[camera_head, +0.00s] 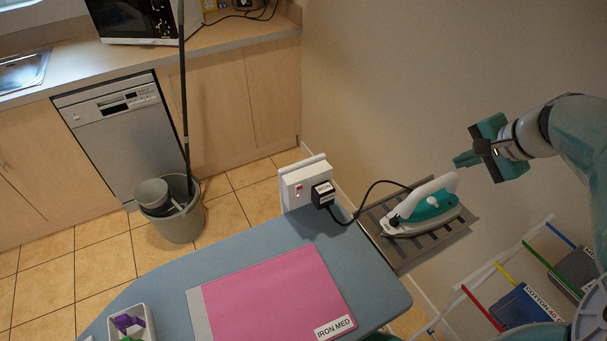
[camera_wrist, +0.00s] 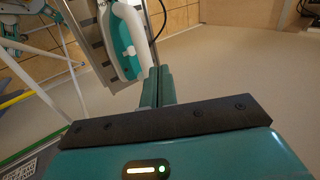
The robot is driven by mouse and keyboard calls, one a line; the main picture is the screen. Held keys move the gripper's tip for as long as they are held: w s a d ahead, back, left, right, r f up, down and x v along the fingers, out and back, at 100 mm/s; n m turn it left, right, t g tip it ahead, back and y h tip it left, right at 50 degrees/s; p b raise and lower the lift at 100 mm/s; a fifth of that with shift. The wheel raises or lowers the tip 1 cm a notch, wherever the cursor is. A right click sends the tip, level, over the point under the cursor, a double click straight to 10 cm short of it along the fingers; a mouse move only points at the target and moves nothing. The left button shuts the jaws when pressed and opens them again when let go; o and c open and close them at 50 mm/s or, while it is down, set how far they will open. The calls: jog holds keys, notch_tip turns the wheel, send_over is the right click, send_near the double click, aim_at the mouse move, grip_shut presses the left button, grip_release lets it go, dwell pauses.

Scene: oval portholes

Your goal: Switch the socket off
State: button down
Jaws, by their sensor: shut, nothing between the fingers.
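The white socket box (camera_head: 303,183) stands at the far edge of the ironing board. A small red switch (camera_head: 299,187) shows on its front, left of a black plug (camera_head: 323,193) that sits in the socket. The plug's cord runs to a teal and white iron (camera_head: 427,206) on a metal rest. My gripper (camera_head: 458,161) is up at the right, above and beyond the iron, well apart from the socket. Its fingers (camera_wrist: 158,88) are shut and empty. The wrist view shows the iron (camera_wrist: 127,42) past the fingertips; the socket is not in that view.
The blue ironing board (camera_head: 370,285) carries a pink folder (camera_head: 275,295) and a white tray (camera_head: 140,319) with purple and green things. A grey bucket (camera_head: 178,222) with a mop stands on the tiled floor.

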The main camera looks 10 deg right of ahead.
jog(key=s+a+n, duration=0.3)
jog(key=a+n, duration=0.1)
jog(key=a, duration=0.3)
jog(key=s+a+n+h, duration=0.1)
jog(key=s+a+n, duration=0.2)
jog(key=a+n, duration=0.2)
jog(key=s+a+n+h, duration=0.1)
jog(key=a+n, duration=0.4)
jog(key=a, duration=0.6)
jog(key=shift+s+a+g, duration=0.2)
jog(key=shift+s+g, duration=0.2)
jog(key=shift+s, duration=0.5)
jog(key=shift+r, duration=0.1)
